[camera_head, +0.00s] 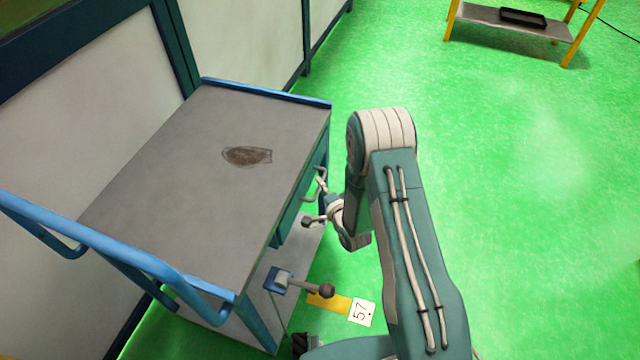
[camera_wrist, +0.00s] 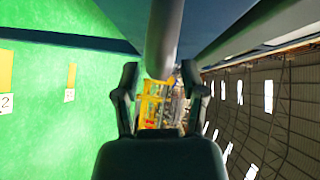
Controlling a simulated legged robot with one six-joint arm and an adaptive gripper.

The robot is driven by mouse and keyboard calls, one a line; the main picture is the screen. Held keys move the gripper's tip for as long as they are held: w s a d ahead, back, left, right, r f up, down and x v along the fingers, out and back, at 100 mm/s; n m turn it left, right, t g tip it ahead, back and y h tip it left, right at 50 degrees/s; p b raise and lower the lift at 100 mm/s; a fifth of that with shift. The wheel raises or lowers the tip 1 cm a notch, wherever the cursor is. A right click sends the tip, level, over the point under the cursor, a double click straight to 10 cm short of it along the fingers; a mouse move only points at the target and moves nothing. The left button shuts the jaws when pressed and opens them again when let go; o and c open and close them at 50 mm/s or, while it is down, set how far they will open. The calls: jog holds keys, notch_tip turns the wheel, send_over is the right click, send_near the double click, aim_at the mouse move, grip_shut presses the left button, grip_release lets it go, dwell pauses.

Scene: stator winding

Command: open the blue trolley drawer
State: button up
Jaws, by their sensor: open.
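The blue trolley (camera_head: 205,150) stands at the left in the head view, with a grey top and blue rails. Its drawer front (camera_head: 296,205) is on the right side under the top, seen at a steep angle and looking flush with it. A curved metal handle (camera_head: 319,184) sticks out from that side. My gripper (camera_head: 322,200) is at this handle, partly hidden by my wrist. In the wrist view, my gripper (camera_wrist: 160,80) is open, and a grey bar (camera_wrist: 165,35), likely the handle, runs between its two fingers. I cannot tell whether they touch it.
A lever with a dark knob (camera_head: 326,290) sticks out low on the trolley's near side. A card marked 57 (camera_head: 362,311) lies on the green floor. A yellow-legged table (camera_head: 515,22) with a black tray stands far back right. The floor right of my arm is clear.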

jog(key=shift+w+a+f, duration=0.1)
jog(key=shift+w+a, duration=0.1)
jog(key=shift+w, duration=0.45)
grip_shut()
jog(key=shift+s+f, duration=0.1)
